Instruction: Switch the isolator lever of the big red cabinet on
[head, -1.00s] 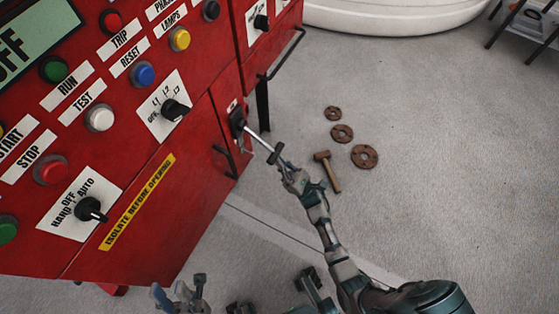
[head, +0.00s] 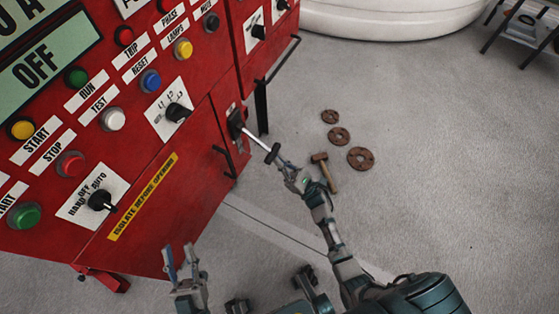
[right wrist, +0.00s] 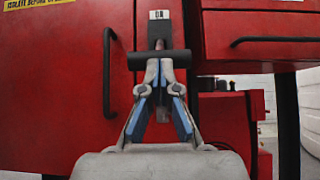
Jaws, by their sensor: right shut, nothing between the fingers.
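The big red cabinet (head: 150,225) fills the left of the head view. Its isolator lever (head: 256,140) is a pale rod with a black crossbar handle, reaching out from a black mount on the narrow panel at the cabinet's right. In the right wrist view the black crossbar (right wrist: 140,61) lies below a small "ON" label. My right gripper (head: 281,163) is shut with nothing between its fingers, its tips at the crossbar; the wrist view also shows it (right wrist: 160,66). Whether they touch, I cannot tell. My left gripper (head: 180,250) is open and empty, low before the cabinet.
A black door handle (head: 225,161) is left of the lever, and a rail (head: 284,58) is above. A hammer (head: 325,172) and several brown rings (head: 360,158) lie on the floor. Knobs and buttons cover the cabinet front. The floor to the right is mostly clear.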

